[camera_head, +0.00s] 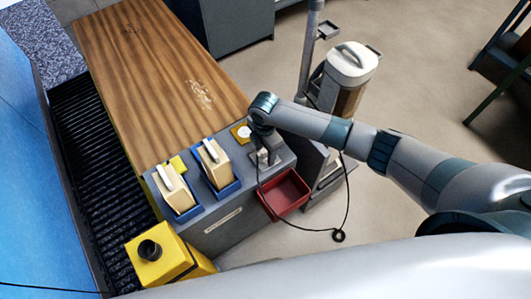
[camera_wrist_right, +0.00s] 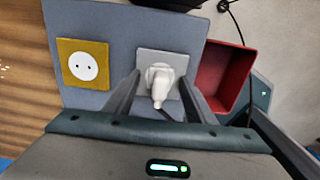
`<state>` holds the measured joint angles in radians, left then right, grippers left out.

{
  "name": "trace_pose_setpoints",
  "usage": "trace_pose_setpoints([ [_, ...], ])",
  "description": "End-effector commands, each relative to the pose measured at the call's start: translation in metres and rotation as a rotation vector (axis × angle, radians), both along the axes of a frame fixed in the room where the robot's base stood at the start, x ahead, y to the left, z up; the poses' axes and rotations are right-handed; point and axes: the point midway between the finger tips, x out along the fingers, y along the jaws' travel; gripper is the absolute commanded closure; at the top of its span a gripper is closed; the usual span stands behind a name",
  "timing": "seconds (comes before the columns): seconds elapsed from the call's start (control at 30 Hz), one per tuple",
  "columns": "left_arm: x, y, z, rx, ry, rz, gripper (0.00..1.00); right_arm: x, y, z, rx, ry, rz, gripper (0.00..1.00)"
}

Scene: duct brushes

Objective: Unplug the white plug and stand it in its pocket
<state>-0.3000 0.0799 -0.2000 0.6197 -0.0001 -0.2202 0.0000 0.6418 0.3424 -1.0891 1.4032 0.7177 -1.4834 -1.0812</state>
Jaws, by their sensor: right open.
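The white plug (camera_wrist_right: 160,82) sits in a socket on a light grey plate (camera_wrist_right: 176,57) in the right wrist view. My right gripper (camera_wrist_right: 160,92) is open, with one finger on each side of the plug; whether they touch it I cannot tell. In the head view my right gripper (camera_head: 264,150) is over the grey bench end and hides most of the plug. A dark cord runs from the plug. A red open bin (camera_head: 285,192) hangs on the bench side and shows right of the plug in the wrist view (camera_wrist_right: 222,78). My left gripper is not in view. I cannot make out which holder is the pocket.
A yellow plate with an empty socket (camera_wrist_right: 83,66) is left of the plug. Two tan brushes (camera_head: 176,190) stand in blue holders on the bench. A yellow box (camera_head: 158,262) is in front. A white-lidded canister (camera_head: 350,68) stands behind; the cord loops by the red bin.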

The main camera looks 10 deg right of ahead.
Motion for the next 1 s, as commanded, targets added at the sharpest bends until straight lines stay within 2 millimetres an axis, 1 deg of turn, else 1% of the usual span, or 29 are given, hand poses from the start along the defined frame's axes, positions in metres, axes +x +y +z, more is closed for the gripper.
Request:
trace_pose_setpoints([
  [0.3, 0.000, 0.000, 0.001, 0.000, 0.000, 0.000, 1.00, 0.000, 0.000, 0.000, 0.000, 0.000, 0.000, 0.50],
  [0.37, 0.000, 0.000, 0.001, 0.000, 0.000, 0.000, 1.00, 0.000, 0.000, 0.000, 0.000, 0.000, 0.000, 0.64],
  [0.4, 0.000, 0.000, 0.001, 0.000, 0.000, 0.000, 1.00, 0.000, 0.000, 0.000, 0.000, 0.000, 0.000, 0.74],
  [0.47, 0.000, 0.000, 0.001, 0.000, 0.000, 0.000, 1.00, 0.000, 0.000, 0.000, 0.000, 0.000, 0.000, 0.88],
  [0.5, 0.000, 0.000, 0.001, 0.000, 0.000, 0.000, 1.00, 0.000, 0.000, 0.000, 0.000, 0.000, 0.000, 0.98],
  [0.53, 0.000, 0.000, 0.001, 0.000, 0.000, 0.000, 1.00, 0.000, 0.000, 0.000, 0.000, 0.000, 0.000, 1.00],
  [0.73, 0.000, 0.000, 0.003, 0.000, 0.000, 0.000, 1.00, 0.000, 0.000, 0.002, 0.000, 0.000, 0.000, 1.00],
  [1.0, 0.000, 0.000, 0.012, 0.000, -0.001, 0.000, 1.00, 0.000, 0.000, 0.010, 0.000, -0.001, 0.000, 1.00],
])
